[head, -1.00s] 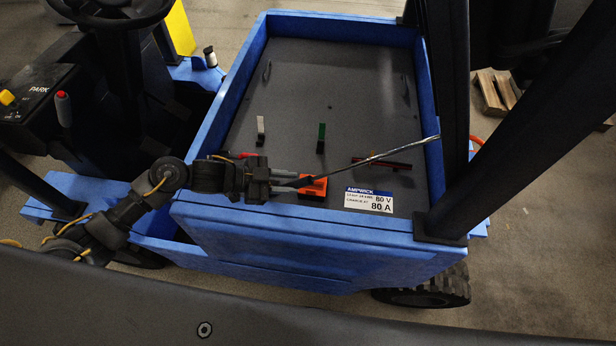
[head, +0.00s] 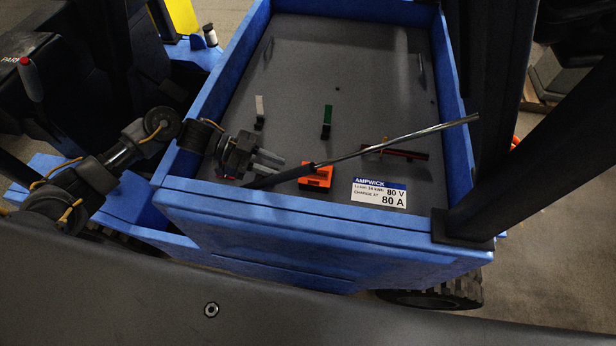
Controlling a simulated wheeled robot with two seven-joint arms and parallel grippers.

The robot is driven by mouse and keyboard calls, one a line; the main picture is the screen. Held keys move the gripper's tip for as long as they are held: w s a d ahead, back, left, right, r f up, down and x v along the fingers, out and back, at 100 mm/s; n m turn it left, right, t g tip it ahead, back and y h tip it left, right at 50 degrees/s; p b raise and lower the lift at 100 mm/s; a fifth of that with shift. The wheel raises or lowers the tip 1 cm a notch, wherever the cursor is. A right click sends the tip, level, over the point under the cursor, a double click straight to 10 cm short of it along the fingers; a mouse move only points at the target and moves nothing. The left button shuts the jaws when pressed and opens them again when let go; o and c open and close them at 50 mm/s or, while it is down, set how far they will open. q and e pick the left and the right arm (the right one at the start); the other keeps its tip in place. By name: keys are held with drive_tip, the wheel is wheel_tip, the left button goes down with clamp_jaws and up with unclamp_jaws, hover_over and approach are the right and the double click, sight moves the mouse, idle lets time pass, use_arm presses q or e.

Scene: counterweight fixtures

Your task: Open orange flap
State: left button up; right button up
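The orange flap (head: 317,175) shows as a small orange piece with a dark lower edge, near the front of the grey panel inside the blue compartment. A black-and-chrome rod (head: 400,139) crosses in front of it and hides part of it. I cannot tell whether the flap is raised or closed. My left gripper (head: 276,163) is left of the flap, pointing at it, with a small gap between them. Its two fingers are apart, with nothing visible between them. The rod's black end passes just below the fingers. My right gripper is not in view.
A white-grey lever (head: 260,108), a green lever (head: 327,118) and a red bar (head: 405,154) are on the panel. A white label (head: 379,193) lies right of the flap. Blue walls (head: 456,100) surround the panel, and a thick black post (head: 540,130) stands at the right.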

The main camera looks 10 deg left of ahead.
sight(311, 180)
use_arm(q)
drive_tip(key=p+x, duration=0.2)
drive_tip(key=x, duration=0.6)
drive_tip(key=shift+d+p, duration=0.3)
drive_tip(key=shift+d, duration=0.05)
drive_tip(key=shift+d+f, duration=0.3)
drive_tip(key=shift+d, duration=0.2)
clamp_jaws()
idle(0.5)
